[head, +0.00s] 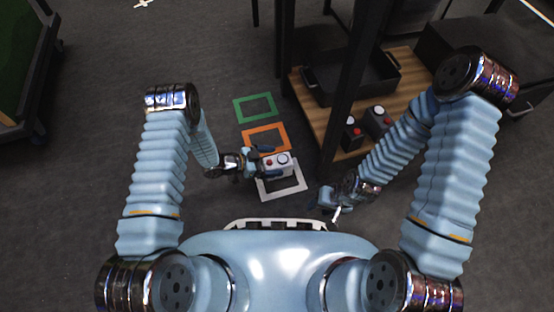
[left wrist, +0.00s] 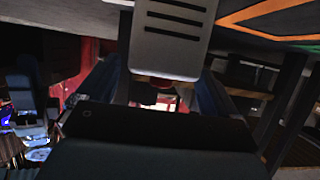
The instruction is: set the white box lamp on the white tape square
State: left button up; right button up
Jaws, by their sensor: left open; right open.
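The white box lamp (head: 276,164), with a red button and a pale round lamp on top, is at the far part of the white tape square (head: 291,190) in the head view, covering some of its far side. I cannot tell whether it touches the floor. My left gripper (head: 265,163) is open, with its fingers at the box's far and near sides. In the left wrist view, the white box (left wrist: 170,40) shows dark slots and a red button, close to the camera. My right gripper (head: 330,204) is open and empty, right of the white square.
An orange tape square (head: 284,131) and a green one (head: 242,118) lie beyond the white square. To the right stands a dark-posted rack with a wooden shelf (head: 400,57), a black tray (head: 352,88) and dark button boxes (head: 353,134). Floor to the left is clear.

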pick_arm(q)
jog(key=s+a+r+n+t+y+p, duration=0.1)
jog(key=a+r+n+y, duration=0.1)
jog(key=a+n, duration=0.25)
jog(key=s+a+r+n+t+y, duration=0.1)
jog(key=a+r+n+y, duration=0.15)
jog(key=a, duration=0.25)
jog(key=s+r+n+g+y, duration=0.1)
jog(key=s+n+g+y, duration=0.3)
jog(key=s+n, duration=0.5)
jog(key=s+g, duration=0.1)
jog(key=s, duration=0.6)
jog(key=shift+s+r, duration=0.15)
jog(key=shift+r, duration=0.25)
jog(key=shift+d, duration=0.1)
